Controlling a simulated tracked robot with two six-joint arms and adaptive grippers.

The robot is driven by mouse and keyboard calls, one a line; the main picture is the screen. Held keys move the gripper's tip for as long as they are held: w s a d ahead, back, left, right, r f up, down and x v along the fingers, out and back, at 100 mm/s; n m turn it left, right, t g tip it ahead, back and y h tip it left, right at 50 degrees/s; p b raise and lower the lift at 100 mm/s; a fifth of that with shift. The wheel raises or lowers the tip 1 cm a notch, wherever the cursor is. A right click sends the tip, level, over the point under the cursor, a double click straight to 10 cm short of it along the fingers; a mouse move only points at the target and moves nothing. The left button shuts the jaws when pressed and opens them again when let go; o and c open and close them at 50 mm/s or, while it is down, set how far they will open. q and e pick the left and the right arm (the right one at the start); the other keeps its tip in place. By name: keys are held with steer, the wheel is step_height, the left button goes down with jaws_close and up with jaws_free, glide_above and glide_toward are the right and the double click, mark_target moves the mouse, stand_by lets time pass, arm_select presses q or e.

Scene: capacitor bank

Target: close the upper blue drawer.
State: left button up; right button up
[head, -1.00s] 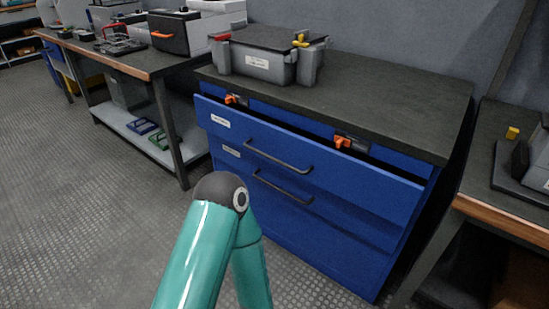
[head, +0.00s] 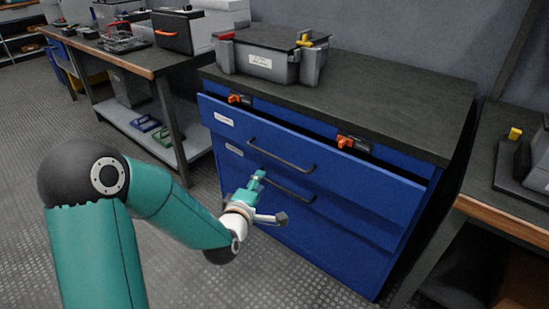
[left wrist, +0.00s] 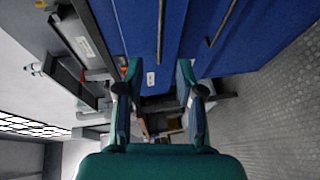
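The upper blue drawer (head: 345,171) in the head view is pulled out a little, with a dark gap along its top edge. Its black bar handle (head: 280,157) is on the front. In the left wrist view the blue drawer fronts (left wrist: 150,25) fill the top, turned sideways. My left gripper (head: 262,178) is in front of the cabinet near the lower handle; I cannot tell from the head view whether it touches. In the left wrist view its two fingers (left wrist: 157,92) are apart with nothing between them. My right gripper is not in view.
A second blue drawer with a black handle (head: 288,189) lies below. Two orange latches (head: 346,142) sit under the dark worktop (head: 400,105), which carries a grey case (head: 265,62). Benches stand left (head: 150,62) and right (head: 500,204). The floor (head: 190,285) in front is clear.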

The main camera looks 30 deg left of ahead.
mark_target(275, 158)
arm_select(q)
steer(key=b+x, duration=0.1)
steer(key=x, duration=0.7)
steer(key=b+x, duration=0.1)
steer(key=x, duration=0.7)
steer(key=shift+w+d+f, duration=0.1)
steer(key=shift+f, duration=0.15)
jaws_close()
